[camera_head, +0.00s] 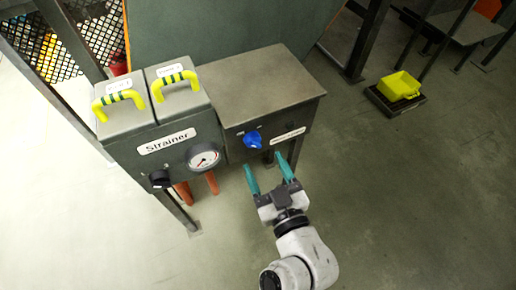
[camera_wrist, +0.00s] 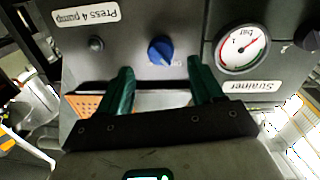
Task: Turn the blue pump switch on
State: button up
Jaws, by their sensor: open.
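The blue pump switch (camera_head: 252,139) is a round knob on the front of a grey cabinet (camera_head: 265,85), just left of a white label. In the wrist view the blue switch (camera_wrist: 160,51) sits upper middle, between the gauge and a dark button, with the picture turned upside down. My gripper (camera_head: 267,173) has teal fingers spread apart and empty, in front of and below the switch. In the wrist view my gripper's fingers (camera_wrist: 162,75) stand either side of the switch's place in the picture, apart from it. Exact distance to the switch cannot be told.
Left of the switch is the strainer box (camera_head: 175,130) with a pressure gauge (camera_head: 204,157), a black knob (camera_head: 159,179) and yellow handles. Orange pipes (camera_head: 211,182) run below. The floor around my arm is clear.

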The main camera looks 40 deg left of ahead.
aim_at(254, 142)
jog(key=shift+b+x, duration=0.35)
jog(key=shift+x, duration=2.4)
jog(key=shift+c, duration=0.2)
jog(key=c, duration=1)
